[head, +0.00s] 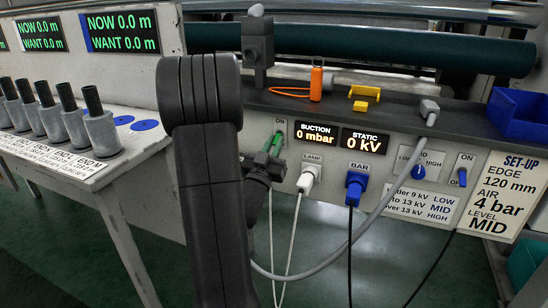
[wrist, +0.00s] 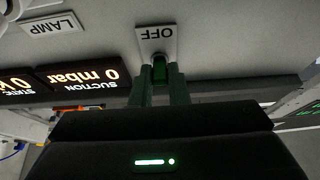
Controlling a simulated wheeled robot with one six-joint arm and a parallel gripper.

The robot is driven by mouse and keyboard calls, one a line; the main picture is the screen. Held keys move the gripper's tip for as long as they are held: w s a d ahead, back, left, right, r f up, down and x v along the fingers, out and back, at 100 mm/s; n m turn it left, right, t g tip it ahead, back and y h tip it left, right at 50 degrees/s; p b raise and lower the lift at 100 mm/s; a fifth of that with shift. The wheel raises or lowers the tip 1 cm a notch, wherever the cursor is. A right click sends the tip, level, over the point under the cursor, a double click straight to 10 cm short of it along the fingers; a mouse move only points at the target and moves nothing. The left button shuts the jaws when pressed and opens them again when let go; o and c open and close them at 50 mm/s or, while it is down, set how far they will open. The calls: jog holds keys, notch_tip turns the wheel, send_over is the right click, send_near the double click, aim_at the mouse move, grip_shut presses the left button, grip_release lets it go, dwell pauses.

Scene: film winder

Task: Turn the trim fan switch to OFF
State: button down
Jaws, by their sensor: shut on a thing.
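An OFF label (wrist: 157,33) shows beyond the fingertips there. The switch's name label is not visible, and I cannot tell its exact setting.
A white LAMP plug (head: 307,178) and a blue BAR plug (head: 356,186) sit to the right, with hanging cables. A grey hose (head: 386,190) crosses the panel near a blue knob (head: 418,171). Another blue switch (head: 461,177) is at the far right.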

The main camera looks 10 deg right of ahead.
jog(key=shift+t+b, duration=0.3)
jog(key=shift+b, duration=0.45)
jog(key=c, duration=1.4)
grip_release()
jog(key=shift+f, duration=0.1)
jog(key=v, duration=1.3)
jog(key=shift+s+a+f, duration=0.15)
jog(key=shift+a+f, duration=0.1)
jog(key=shift+f, duration=0.05)
